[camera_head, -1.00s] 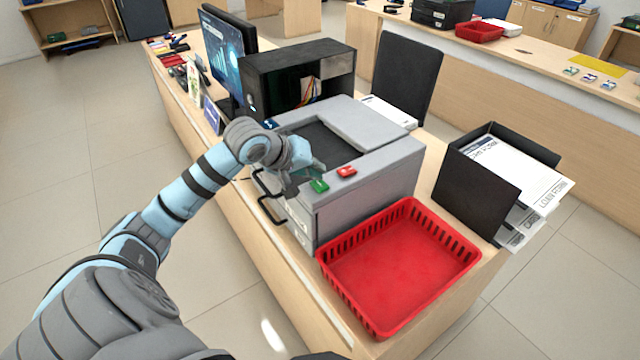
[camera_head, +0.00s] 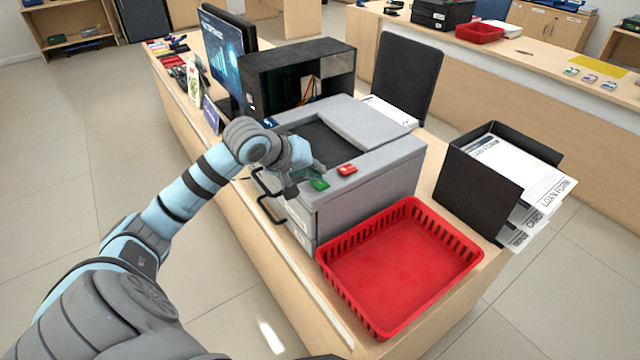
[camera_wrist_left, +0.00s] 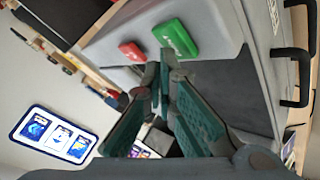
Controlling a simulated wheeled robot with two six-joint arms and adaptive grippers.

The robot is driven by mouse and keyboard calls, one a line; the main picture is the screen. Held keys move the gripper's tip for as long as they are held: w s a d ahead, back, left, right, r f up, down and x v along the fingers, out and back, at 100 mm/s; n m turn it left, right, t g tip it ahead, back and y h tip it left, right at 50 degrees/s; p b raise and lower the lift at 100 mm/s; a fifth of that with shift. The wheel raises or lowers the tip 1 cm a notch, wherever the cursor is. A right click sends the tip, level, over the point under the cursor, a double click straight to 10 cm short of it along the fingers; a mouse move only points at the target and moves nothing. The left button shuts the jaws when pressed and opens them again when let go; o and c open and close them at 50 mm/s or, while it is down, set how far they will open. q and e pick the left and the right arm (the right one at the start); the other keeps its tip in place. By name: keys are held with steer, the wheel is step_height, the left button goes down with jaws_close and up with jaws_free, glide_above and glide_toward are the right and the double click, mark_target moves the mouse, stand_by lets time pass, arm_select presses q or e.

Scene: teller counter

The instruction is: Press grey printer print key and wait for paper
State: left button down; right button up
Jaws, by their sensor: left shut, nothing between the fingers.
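The grey printer (camera_head: 385,165) stands on the wooden counter. A green key (camera_head: 319,184) and a red key (camera_head: 347,169) sit on its top near the front edge. My left gripper (camera_head: 312,170) is shut and empty, just beside the green key. In the left wrist view the closed fingertips of the left gripper (camera_wrist_left: 163,62) are close to the green key (camera_wrist_left: 176,38), with the red key (camera_wrist_left: 132,51) to its left. I cannot tell whether the fingertips touch the printer. No paper shows coming out of the printer. My right gripper is not in view.
An empty red basket (camera_head: 400,270) stands in front of the printer. A black form holder (camera_head: 478,185) with papers is to the right. A black cabinet (camera_head: 275,85) and a monitor (camera_head: 226,60) stand behind. Black handles (camera_head: 270,208) stick out from the printer's left side.

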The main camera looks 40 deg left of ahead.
arm_select(q)
steer(key=shift+f+b, duration=0.45)
steer(key=shift+b, duration=0.2)
stand_by(0.5)
stand_by(0.4)
steer(key=shift+r+p, duration=0.4)
steer(key=shift+r, duration=0.5)
steer(key=shift+r+p, duration=1.6)
steer(key=shift+r, duration=1)
steer(key=shift+f, duration=0.1)
